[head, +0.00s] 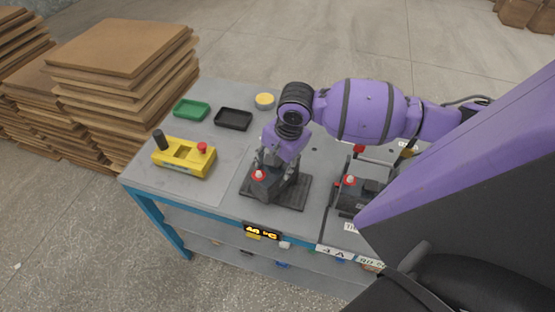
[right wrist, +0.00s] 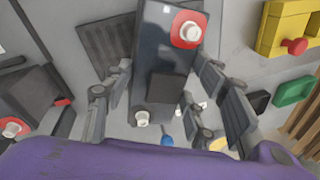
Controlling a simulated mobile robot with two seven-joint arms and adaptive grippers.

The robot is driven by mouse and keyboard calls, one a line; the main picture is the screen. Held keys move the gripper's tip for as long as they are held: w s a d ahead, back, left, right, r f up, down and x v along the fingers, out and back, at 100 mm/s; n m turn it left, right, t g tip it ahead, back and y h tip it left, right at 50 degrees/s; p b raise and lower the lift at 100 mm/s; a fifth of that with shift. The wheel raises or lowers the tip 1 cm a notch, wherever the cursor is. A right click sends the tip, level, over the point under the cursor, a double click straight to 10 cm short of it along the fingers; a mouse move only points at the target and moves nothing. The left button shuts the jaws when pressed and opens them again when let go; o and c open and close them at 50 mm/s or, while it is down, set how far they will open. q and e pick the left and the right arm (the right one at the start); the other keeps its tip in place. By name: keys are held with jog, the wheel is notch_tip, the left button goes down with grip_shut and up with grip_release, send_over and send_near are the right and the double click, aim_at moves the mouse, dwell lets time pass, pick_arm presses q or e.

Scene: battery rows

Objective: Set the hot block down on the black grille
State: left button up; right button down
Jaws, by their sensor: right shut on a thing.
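The hot block is a dark battery-like block (head: 264,184) with a red patch and white post on top. It also shows in the right wrist view (right wrist: 160,52), between the fingers. My right gripper (head: 278,168) is shut on it from above. The black grille (head: 292,194) is a ribbed dark plate near the table's front edge. The block is over the grille's left part; I cannot tell whether it touches. In the right wrist view part of the grille (right wrist: 103,42) shows beside the block. My left gripper is not in view.
A second dark battery (head: 352,194) stands to the right. A yellow box (head: 184,157) with a red button, a green tray (head: 191,110), a black tray (head: 233,119) and a yellow round lid (head: 265,100) are on the table. A lit temperature display (head: 262,231) is on the front edge.

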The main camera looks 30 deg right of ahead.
jog(key=c, duration=0.7)
grip_release()
jog(key=shift+c, duration=0.2)
jog(key=v, duration=1.2)
